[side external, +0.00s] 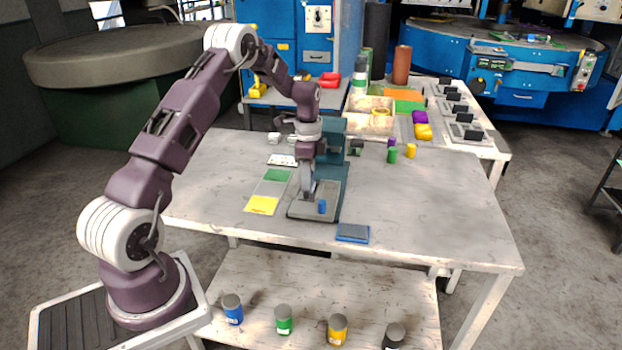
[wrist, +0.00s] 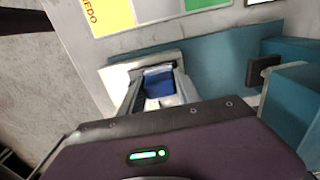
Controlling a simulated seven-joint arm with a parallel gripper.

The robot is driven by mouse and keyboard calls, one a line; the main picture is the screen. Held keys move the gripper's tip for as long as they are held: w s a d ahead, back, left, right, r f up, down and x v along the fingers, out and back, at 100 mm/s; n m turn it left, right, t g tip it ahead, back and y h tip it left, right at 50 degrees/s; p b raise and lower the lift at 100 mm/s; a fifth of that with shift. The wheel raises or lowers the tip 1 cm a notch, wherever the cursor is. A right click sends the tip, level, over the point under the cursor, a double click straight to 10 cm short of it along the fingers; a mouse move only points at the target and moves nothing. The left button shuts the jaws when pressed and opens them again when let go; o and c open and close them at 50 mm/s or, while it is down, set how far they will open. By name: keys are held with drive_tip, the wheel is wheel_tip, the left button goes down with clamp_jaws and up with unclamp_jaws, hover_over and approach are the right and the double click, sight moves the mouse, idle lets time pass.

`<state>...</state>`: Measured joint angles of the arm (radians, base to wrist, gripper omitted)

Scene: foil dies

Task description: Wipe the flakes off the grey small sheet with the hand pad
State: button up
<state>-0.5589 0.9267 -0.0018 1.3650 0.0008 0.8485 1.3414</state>
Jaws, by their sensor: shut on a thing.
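My gripper (side external: 309,190) points down over the grey base plate (side external: 299,212) of a teal press. In the wrist view its fingers (wrist: 157,88) are shut on a small blue piece (wrist: 158,82). In the side view a small blue piece (side external: 322,206) shows at the fingertips, low over the plate; I cannot tell whether it touches. A flat pad with a grey top and blue edge (side external: 353,233) lies at the table's front edge. A strip has green, grey and yellow panels; its grey panel (side external: 270,188) is in the middle. I cannot tell which piece is the small sheet, and no flakes can be made out.
The teal press column (side external: 331,160) stands close beside my gripper. Small green (side external: 392,156) and yellow (side external: 411,151) cylinders stand behind to the right. A white piece with dark dots (side external: 282,160) lies at the left. The table's right side is clear.

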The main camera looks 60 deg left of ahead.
drive_tip(key=shift+s+a+f, duration=0.1)
drive_tip(key=shift+s+a, duration=0.05)
drive_tip(key=shift+s, duration=0.05)
idle(0.3)
drive_tip(key=shift+w+d, duration=0.5)
drive_tip(key=shift+d, duration=0.05)
drive_tip(key=shift+s+a, duration=0.5)
drive_tip(key=shift+a, duration=0.05)
drive_tip(key=shift+w, duration=0.1)
